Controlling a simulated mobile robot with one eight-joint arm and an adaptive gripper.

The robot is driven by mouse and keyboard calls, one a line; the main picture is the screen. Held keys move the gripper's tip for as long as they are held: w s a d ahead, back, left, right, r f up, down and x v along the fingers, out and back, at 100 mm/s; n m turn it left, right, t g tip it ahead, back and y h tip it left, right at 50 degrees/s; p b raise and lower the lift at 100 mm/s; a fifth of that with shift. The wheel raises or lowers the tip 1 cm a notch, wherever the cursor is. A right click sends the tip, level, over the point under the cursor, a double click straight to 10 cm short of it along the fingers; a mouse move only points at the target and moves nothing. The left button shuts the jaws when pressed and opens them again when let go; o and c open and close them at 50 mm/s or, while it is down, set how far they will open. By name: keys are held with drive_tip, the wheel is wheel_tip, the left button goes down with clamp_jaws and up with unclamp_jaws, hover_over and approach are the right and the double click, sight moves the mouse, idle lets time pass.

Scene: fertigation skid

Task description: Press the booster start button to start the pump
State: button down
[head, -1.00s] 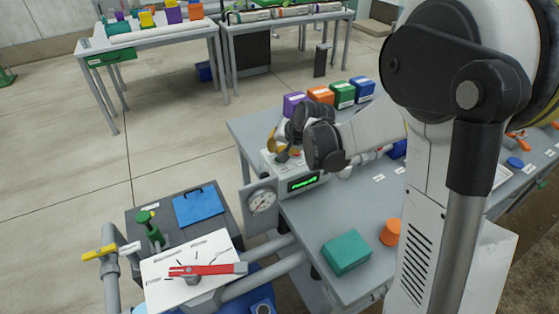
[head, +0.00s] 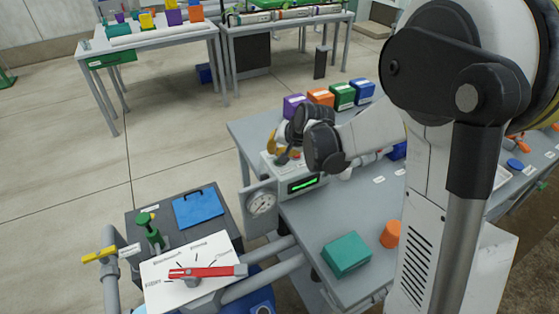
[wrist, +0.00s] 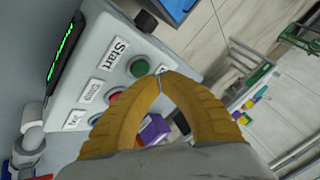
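The control box (head: 305,186) stands on the grey bench with its green-lit display facing me. In the wrist view, its panel has a green button (wrist: 138,67) beside the label "Start" (wrist: 114,53). A red button (wrist: 114,95) sits lower, beside a label that seems to read "Stop". My gripper (wrist: 161,78) has its yellow fingers together at the tips, with nothing between them. The tips appear just right of the green button; I cannot tell whether they touch it. In the head view, my gripper (head: 272,146) is over the box, its tips partly hidden by my wrist.
Purple, orange, green and blue boxes (head: 342,96) stand behind the control box. A gauge (head: 261,203) is at its left. A teal box (head: 346,254) and an orange cylinder (head: 390,234) are on the bench front. A red-handled valve (head: 207,271) is at lower left.

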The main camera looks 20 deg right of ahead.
drive_tip(key=shift+f+b, duration=0.4)
drive_tip(key=shift+f, duration=0.05)
drive_tip(key=shift+f+b, duration=0.3)
drive_tip(key=shift+f, duration=0.05)
idle(0.7)
drive_tip(key=shift+r, duration=0.1)
drive_tip(key=shift+r+p, duration=0.6)
drive_tip(key=shift+r, duration=0.1)
drive_tip(key=shift+r, duration=0.1)
drive_tip(key=shift+r+p, duration=1.85)
drive_tip(key=shift+r, duration=0.55)
